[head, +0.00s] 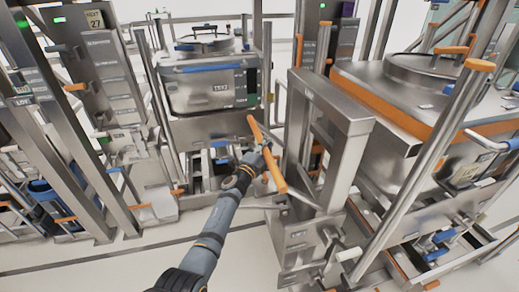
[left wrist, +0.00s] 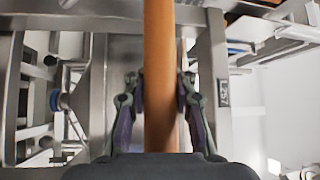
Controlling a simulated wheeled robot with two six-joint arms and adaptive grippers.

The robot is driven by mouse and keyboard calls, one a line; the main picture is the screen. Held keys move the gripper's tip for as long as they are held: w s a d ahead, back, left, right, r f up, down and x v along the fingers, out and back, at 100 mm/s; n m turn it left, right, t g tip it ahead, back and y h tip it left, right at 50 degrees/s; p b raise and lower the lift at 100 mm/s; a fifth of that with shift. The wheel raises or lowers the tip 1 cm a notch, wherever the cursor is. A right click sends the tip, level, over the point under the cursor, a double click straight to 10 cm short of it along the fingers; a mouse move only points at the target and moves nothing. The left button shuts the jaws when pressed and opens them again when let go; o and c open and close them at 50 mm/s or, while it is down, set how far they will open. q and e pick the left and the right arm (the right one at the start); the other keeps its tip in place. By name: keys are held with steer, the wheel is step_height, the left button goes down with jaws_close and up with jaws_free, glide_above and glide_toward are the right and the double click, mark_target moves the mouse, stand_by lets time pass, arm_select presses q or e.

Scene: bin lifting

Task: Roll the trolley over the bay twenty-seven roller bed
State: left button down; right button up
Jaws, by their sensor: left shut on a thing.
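My left gripper (head: 264,152) is shut on an orange handle bar (head: 277,178). In the left wrist view the orange bar (left wrist: 160,75) runs upright between the two fingers (left wrist: 158,105). The bar is joined to a steel trolley frame (head: 337,125) just to its right in the head view. A sign reading 27 (head: 96,19) marks the bay at the upper left. A steel bin with a blue handle (head: 205,88) stands in a rack between the sign and the trolley. I cannot clearly make out a roller bed. My right gripper is out of view.
A large steel bin (head: 385,85) with an orange band stands at the right among steel posts. Steel racks (head: 100,80) with orange and blue handles fill the left. Pale floor (head: 130,262) is open in front, with a dark line across it.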

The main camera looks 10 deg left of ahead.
arm_select(q)
steer(key=shift+a+f, duration=0.1)
steer(key=shift+f, duration=0.65)
steer(key=shift+s+a+r, duration=0.15)
steer(key=shift+a, duration=0.15)
steer(key=c, duration=1.1)
jaws_free()
steer(key=shift+a+r, duration=0.15)
steer(key=shift+a, duration=0.05)
steer(key=shift+o, duration=0.2)
steer(key=shift+r, duration=0.15)
steer(key=v, duration=1.2)
steer(key=shift+d, duration=0.1)
